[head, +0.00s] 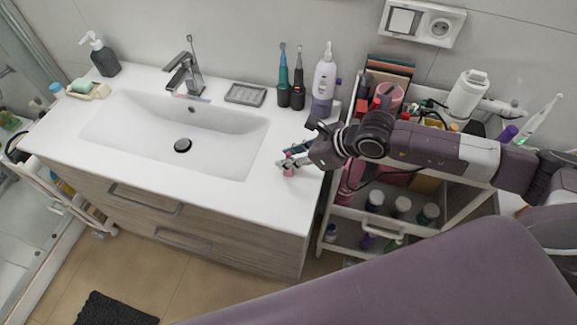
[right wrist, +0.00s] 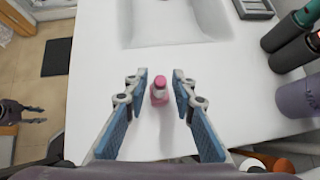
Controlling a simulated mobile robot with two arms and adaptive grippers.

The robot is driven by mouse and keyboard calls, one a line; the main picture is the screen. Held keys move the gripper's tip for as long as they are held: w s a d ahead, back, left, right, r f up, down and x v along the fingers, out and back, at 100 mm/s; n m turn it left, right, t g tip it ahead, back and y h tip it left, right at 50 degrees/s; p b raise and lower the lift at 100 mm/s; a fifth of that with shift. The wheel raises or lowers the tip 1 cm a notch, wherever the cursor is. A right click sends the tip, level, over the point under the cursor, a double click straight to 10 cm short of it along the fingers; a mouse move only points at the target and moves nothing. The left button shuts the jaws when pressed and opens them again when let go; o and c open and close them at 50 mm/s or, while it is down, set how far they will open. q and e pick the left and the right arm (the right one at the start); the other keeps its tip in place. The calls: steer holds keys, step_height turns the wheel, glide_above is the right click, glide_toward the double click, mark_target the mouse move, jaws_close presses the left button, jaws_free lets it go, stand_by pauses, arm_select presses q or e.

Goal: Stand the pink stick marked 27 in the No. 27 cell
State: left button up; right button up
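A small pink stick (head: 289,170) stands upright on the white counter, right of the sink. It also shows in the right wrist view (right wrist: 159,92), but its number is not legible. My right gripper (head: 285,161) is open around it. In the right wrist view the blue-padded fingers (right wrist: 161,84) are on either side of the stick, with a visible gap each side. A small dark pronged part (right wrist: 38,115) at the left edge of that view looks like my left gripper, too small to judge. I cannot make out the No. 27 cell.
The white sink (head: 228,142) lies left of the stick. Dark toothbrushes (head: 283,90) and a white-purple bottle (head: 323,85) stand at the counter's back right. A crowded cart (head: 447,211) stands to the right, partly hidden by my right arm. The counter around the stick is clear.

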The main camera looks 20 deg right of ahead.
jaws_close()
steer(key=shift+r, duration=0.1)
step_height(320, 180, up, 19)
steer(key=b, duration=0.5)
steer(key=s+d+f+n+g+b, duration=0.1)
steer(key=s+d+f, duration=0.3)
steer(key=s+f, duration=0.4)
steer(key=shift+s+f+y, duration=0.3)
steer(key=shift+s+f, duration=0.05)
steer(key=shift+s, duration=0.65)
steer(key=shift+r, duration=0.1)
